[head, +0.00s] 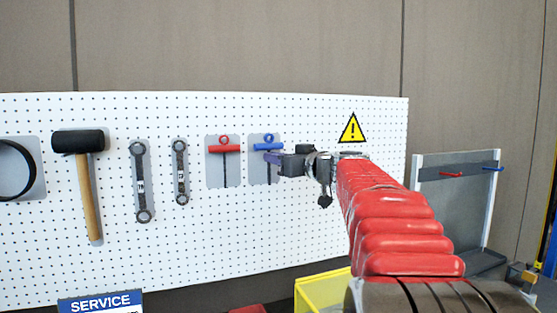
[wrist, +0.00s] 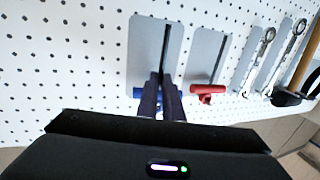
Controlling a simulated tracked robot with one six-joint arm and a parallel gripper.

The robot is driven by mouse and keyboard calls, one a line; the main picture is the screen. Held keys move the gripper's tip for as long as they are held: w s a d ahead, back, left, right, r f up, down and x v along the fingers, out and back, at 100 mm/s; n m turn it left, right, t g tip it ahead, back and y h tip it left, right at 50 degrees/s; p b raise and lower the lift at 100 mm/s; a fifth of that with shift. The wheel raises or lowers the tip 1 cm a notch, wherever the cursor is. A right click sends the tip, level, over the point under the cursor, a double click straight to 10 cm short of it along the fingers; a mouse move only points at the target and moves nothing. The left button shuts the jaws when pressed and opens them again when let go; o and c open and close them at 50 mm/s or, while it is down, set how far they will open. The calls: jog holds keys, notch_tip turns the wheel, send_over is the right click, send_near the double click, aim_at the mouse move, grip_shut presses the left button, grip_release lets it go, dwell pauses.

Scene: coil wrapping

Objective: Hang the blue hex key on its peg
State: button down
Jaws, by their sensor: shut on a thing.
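The blue hex key (head: 268,147) is in front of its grey outline on the white pegboard, with its blue T-handle at the top, its ring above and its dark shaft hanging down. My gripper (head: 277,157) reaches in from the right and is shut on it at the handle. In the wrist view the jaws (wrist: 161,98) cover the middle of the blue handle (wrist: 138,92), and the black shaft lies over the grey outline. The peg is hidden; I cannot tell whether the ring is around it.
The red hex key (head: 225,148) hangs close on the left. Two wrenches (head: 141,182), a hammer (head: 78,142) and a black ring (head: 14,170) hang further left. A yellow warning sign (head: 352,128) is on the right. A grey panel (head: 453,205) with red and blue pegs stands at right.

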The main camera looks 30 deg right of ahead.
jog(key=shift+w+d, duration=0.2)
jog(key=shift+w, duration=0.55)
dwell(0.3)
jog(key=c, duration=1.8)
grip_release()
jog(key=shift+c, duration=0.2)
jog(key=s, duration=1.3)
jog(key=shift+s+d, duration=0.25)
jog(key=shift+s, duration=0.15)
